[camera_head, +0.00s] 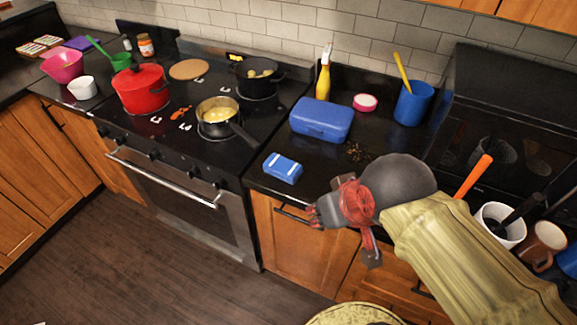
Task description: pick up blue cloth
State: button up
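A small folded blue cloth with white stripes (283,168) lies on the black counter, just right of the stove and near the counter's front edge. My gripper (343,236) is to the right of the cloth and lower in the picture, apart from it. Its two fingers are spread, with nothing seen between them. Part of the gripper is hidden by my own wrist.
A blue lidded box (321,119) sits behind the cloth, with dark crumbs (357,153) to its right. A yellow bottle (323,82) and blue cup (412,103) stand behind. A pan (217,118) has its handle pointing toward the cloth. Counter around the cloth is clear.

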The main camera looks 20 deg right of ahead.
aim_at(280, 167)
jog(key=i+j+z, duration=0.1)
jog(key=j, duration=0.2)
jog(key=i+j, duration=0.2)
jog(key=j, duration=0.15)
jog(key=i+j+z, duration=0.15)
jog(key=j, duration=0.15)
jog(key=i+j+z, duration=0.1)
jog(key=j, duration=0.25)
jog(key=i+j, duration=0.2)
jog(key=j, duration=0.15)
jog(key=z, duration=0.05)
